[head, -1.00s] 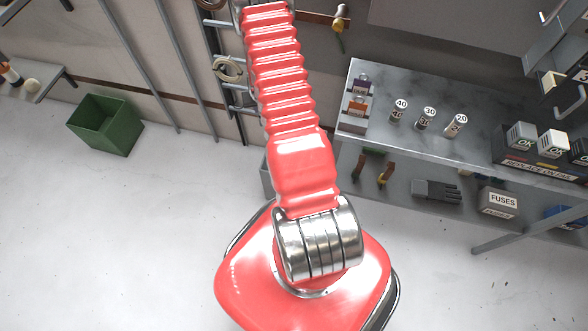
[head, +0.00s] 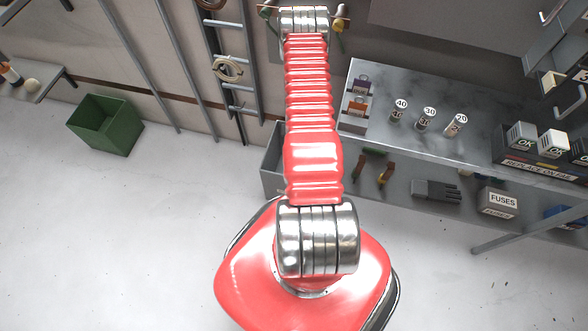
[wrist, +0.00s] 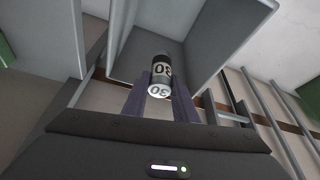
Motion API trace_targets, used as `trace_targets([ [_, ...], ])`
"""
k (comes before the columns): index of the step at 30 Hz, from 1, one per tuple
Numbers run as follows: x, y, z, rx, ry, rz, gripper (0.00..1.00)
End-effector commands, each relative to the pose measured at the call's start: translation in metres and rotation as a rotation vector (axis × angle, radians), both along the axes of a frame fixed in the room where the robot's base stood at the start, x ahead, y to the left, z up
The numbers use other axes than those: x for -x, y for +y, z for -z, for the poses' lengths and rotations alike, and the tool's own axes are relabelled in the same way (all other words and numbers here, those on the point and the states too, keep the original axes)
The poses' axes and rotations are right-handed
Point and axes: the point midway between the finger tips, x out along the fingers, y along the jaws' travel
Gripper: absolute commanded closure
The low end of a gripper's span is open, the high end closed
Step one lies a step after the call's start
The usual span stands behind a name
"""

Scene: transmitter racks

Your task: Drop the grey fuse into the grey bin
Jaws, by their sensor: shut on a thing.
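My gripper (wrist: 160,92) is shut on a grey fuse (wrist: 161,72) with a dark part and a white band, its number reading like 30 upside down in the wrist view. Grey walls of the bin (wrist: 228,38) show behind and around the fuse in that view. How far the fuse is from the bin, I cannot tell. In the head view the grey bin (head: 270,160) stands at the left end of the bench, partly hidden by my arm. My gripper and the held fuse do not show in the head view.
A green bin (head: 105,126) stands on the floor at left. The bench (head: 385,88) carries upright fuses marked 40 (head: 399,110), 30 (head: 427,118) and 20 (head: 456,124). A ladder (head: 229,55) leans at the wall.

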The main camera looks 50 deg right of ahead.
Motion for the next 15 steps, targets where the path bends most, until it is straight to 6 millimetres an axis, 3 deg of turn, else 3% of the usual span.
trace_targets([
  [7, 0.0, 0.0, 0.011, 0.0, 0.0, 0.0, 0.99],
  [15, 0.0, 0.0, 0.039, -0.001, 0.001, 0.0, 0.99],
])
